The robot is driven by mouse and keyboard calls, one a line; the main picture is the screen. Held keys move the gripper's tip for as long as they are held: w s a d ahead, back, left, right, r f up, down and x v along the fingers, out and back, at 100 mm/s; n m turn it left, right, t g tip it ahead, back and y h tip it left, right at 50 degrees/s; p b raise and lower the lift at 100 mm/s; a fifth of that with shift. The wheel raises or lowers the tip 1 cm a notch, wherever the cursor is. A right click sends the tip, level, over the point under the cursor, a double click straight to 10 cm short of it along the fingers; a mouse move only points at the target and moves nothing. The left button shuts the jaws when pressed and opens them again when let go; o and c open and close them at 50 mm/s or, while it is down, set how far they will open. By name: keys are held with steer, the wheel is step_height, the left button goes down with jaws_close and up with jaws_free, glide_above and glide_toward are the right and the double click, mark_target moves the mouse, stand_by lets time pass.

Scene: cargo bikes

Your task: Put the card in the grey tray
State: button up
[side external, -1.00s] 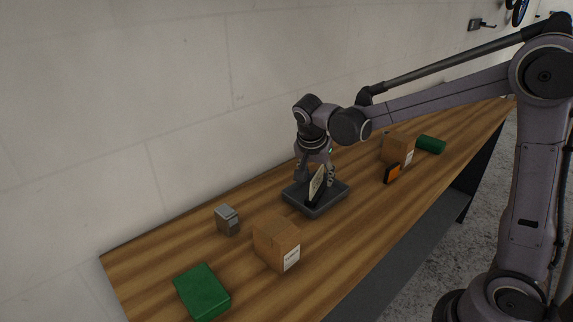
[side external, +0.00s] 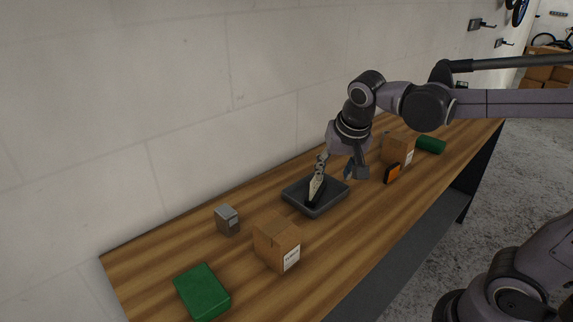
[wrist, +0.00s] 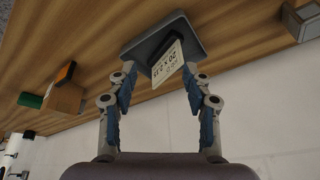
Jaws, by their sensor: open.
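The card (side external: 316,189) is a pale, printed piece standing tilted inside the grey tray (side external: 331,205). In the wrist view the card (wrist: 168,64) shows dark printed text, and the grey tray (wrist: 146,42) lies around it. Nothing is held. How the card's lower edge rests in the tray is hard to see.
Cardboard boxes stand nearer (side external: 276,243) and farther (side external: 398,148) along the wooden bench (side external: 170,250). A small grey box (side external: 227,219), a green box (side external: 201,291), an orange-black item (side external: 392,173) and a green cylinder (side external: 431,144) are also there. The wall (side external: 150,110) runs behind.

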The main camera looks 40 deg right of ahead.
steer(key=s+a+f+n+t+y, duration=0.2)
steer(key=s+f+n+t, duration=0.1)
steer(key=s+n, duration=0.4)
steer(key=shift+s+f, duration=0.25)
steer(key=shift+f, duration=0.2)
